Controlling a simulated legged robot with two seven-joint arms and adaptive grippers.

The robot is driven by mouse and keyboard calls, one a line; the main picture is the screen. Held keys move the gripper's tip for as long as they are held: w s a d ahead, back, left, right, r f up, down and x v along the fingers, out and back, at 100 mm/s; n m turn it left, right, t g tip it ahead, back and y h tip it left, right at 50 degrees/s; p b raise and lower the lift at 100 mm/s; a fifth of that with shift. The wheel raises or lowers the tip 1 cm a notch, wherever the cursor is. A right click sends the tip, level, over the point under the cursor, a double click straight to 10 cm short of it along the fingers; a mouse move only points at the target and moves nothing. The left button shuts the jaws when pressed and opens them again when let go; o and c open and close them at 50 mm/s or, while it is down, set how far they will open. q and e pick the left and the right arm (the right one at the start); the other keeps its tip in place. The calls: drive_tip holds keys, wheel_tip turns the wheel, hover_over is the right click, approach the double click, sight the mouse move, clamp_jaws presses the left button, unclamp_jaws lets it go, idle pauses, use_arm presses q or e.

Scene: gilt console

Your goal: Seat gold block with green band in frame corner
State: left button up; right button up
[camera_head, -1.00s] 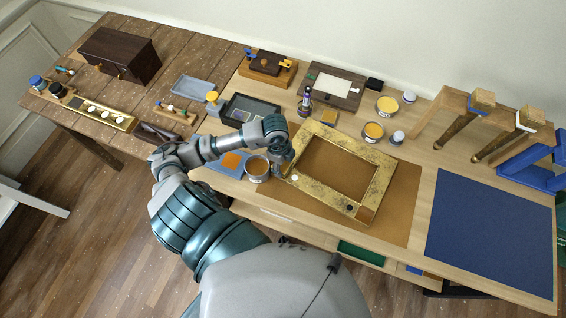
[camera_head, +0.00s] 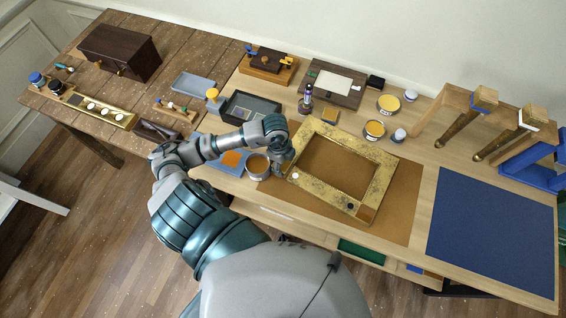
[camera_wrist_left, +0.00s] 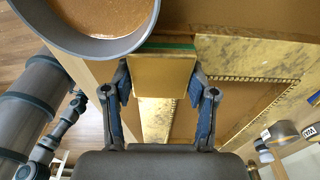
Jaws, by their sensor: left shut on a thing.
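The gilt frame (camera_head: 327,127) lies on a brown mat on the workbench. In the left wrist view its mottled gold rail (camera_wrist_left: 250,55) runs beside my gripper. My left gripper (camera_head: 281,165) is at the frame's left corner. In the left wrist view the gripper (camera_wrist_left: 161,85) is shut on the gold block (camera_wrist_left: 160,76), with a finger on each side of it. The block's green band (camera_wrist_left: 165,45) shows along its far edge. The block is beside the rail's end; I cannot tell whether it touches the frame. My right gripper is not in view.
A can of brown contents (camera_head: 257,166) stands close to my left gripper; its rim (camera_wrist_left: 146,30) is almost against the block in the left wrist view. A blue mat (camera_head: 490,230) covers the bench's right end. Yellow paint pots (camera_head: 375,130) stand behind the frame.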

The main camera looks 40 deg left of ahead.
use_arm(q)
drive_tip(key=o, duration=1.2)
drive_tip(key=shift+o, duration=0.2)
drive_tip(key=shift+r, duration=0.25)
wheel_tip(320, 180, up, 11)
drive_tip(key=a, duration=0.1)
drive_tip(key=shift+a+r, duration=0.15)
drive_tip(key=shift+a, duration=0.1)
